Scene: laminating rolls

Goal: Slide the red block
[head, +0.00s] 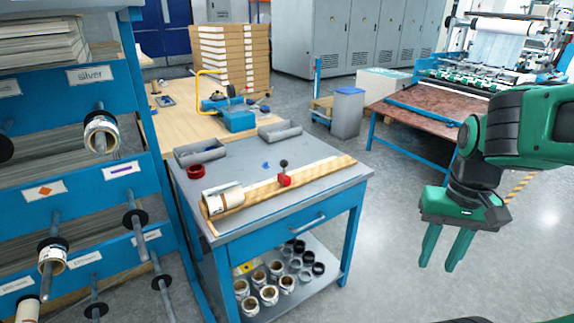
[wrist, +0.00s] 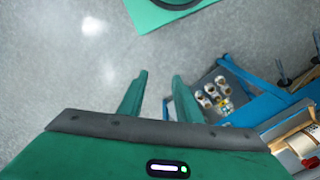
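The red block (head: 284,180) sits on a long wooden rail (head: 318,173) on top of the blue and grey workbench (head: 248,222). A dark knob on a short stem stands up from the block. A roll (head: 222,201) lies at the left end of the rail. My gripper (head: 440,262) hangs to the right of the bench, well apart from the block, with its two green fingers spread and nothing between them. In the wrist view the fingers (wrist: 158,85) are apart over bare floor. The red block shows in part at the lower right corner of that view (wrist: 311,162).
A red ring (head: 202,171) and grey trays (head: 280,131) lie on the bench. Several rolls (head: 268,295) stand on its lower shelf. A blue rack (head: 80,190) with spindles stands close on the left. A brown-topped table (head: 425,118) stands behind my arm. The floor right of the bench is clear.

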